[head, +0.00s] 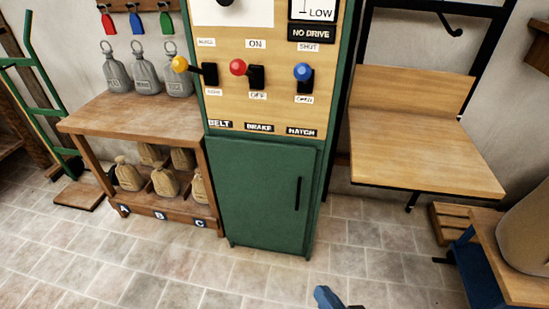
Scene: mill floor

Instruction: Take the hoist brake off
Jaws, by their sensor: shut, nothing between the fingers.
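The brake lever has a red knob (238,67) and stands in the middle of the control panel (225,105). Its black slot (256,78) has an ON label (256,44) above and an OFF label (258,96) below. The knob juts out to the left, level with the upper part of the slot, toward ON. A BRAKE label (259,128) is below it on the panel. No fingers of my gripper show. A small blue part at the bottom edge looks like a piece of my arm, well below the panel.
A yellow-knobbed lever (180,64) over BELT and a blue-knobbed lever (302,71) over HATCH flank the brake. Below is a green cabinet (265,195). A sack-laden table (130,118) stands left, a wooden shelf (425,155) right. The tiled floor in front is open.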

